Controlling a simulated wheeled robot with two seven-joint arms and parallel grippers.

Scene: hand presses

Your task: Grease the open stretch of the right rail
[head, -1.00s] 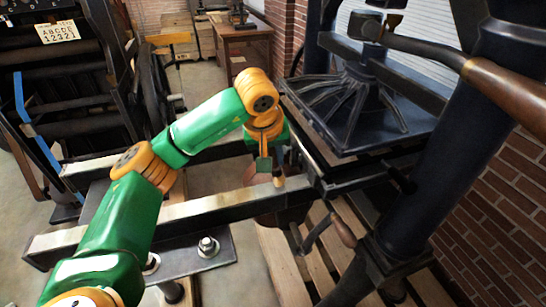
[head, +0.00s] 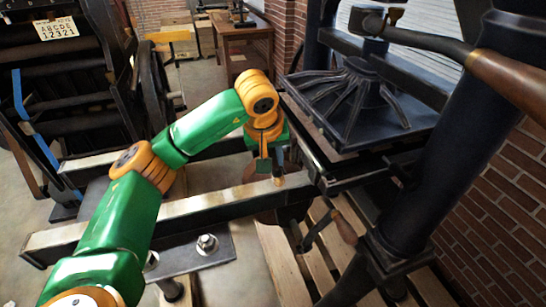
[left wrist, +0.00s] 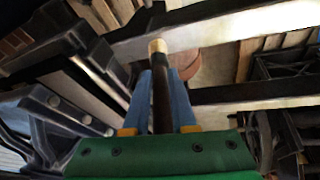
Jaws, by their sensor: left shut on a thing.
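My left gripper (head: 276,158) is shut on a slim dark-handled brush (left wrist: 160,100) with a pale tip, which points down. The tip is on or just above the nearer rail (head: 200,206), close to where this rail meets the press; I cannot tell whether it touches. This rail also shows in the left wrist view (left wrist: 220,25), behind the tip. It has a pale top and runs left from the press. The farther rail (head: 100,161) runs roughly parallel, partly hidden by my left arm. I do not see my right gripper.
A crank handle (head: 344,227) hangs below the rail. A bolted plate (head: 195,255) lies below the nearer rail. Pallet slats (head: 280,262) lie underneath.

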